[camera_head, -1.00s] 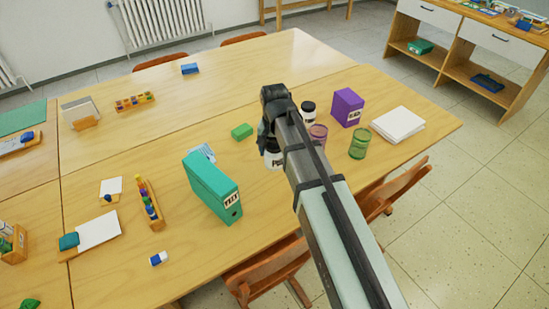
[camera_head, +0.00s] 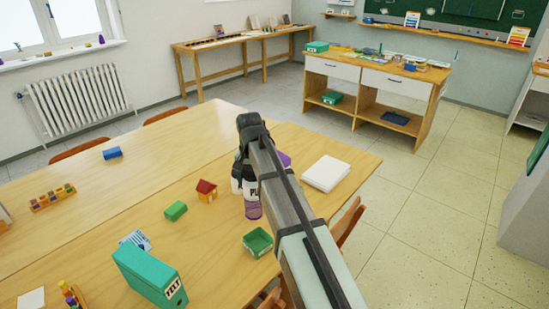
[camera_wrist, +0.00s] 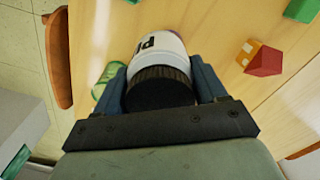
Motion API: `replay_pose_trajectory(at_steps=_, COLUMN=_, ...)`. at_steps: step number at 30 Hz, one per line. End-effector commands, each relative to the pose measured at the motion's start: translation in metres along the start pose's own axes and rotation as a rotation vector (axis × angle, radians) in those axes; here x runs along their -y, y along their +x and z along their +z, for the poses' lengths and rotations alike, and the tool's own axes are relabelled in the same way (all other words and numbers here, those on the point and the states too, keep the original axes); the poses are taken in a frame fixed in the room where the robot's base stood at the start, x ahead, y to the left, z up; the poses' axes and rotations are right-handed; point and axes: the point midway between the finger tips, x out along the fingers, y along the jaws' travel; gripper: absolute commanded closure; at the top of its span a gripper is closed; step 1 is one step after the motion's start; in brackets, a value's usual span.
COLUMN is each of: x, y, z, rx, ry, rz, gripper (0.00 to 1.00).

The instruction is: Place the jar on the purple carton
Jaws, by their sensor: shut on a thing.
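The jar (camera_head: 251,188), white-labelled with a dark lid, hangs upright below my gripper (camera_head: 247,165) in the head view. In the wrist view the jar (camera_wrist: 163,66) sits between both fingers of my gripper (camera_wrist: 160,88), its black lid towards me. The jaws are shut on it. The purple carton (camera_head: 286,159) is mostly hidden behind my arm; only a small part shows, just right of the gripper. I cannot tell the height of the jar above the table.
White paper (camera_head: 326,173) lies right. A red-roofed toy house (camera_head: 206,191), green block (camera_head: 176,211) and teal binder (camera_head: 150,276) stand left.

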Motion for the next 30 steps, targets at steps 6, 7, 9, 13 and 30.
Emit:
replay_pose_trajectory(at_steps=6, x=-0.031, y=-0.030, z=-0.098, rx=-0.002, ry=0.095, rz=-0.001, gripper=0.73)
replay_pose_trajectory(at_steps=7, x=-0.034, y=-0.034, z=-0.110, rx=-0.002, ry=0.102, rz=-0.001, gripper=0.73)
replay_pose_trajectory(at_steps=9, x=-0.043, y=-0.044, z=-0.138, rx=-0.001, ry=0.118, rz=-0.001, gripper=0.73)
replay_pose_trajectory(at_steps=13, x=-0.053, y=-0.062, z=-0.191, rx=-0.001, ry=0.121, rz=-0.001, gripper=0.73)
replay_pose_trajectory(at_steps=30, x=-0.034, y=-0.092, z=-0.267, rx=-0.001, ry=-0.201, rz=0.000, gripper=0.73)
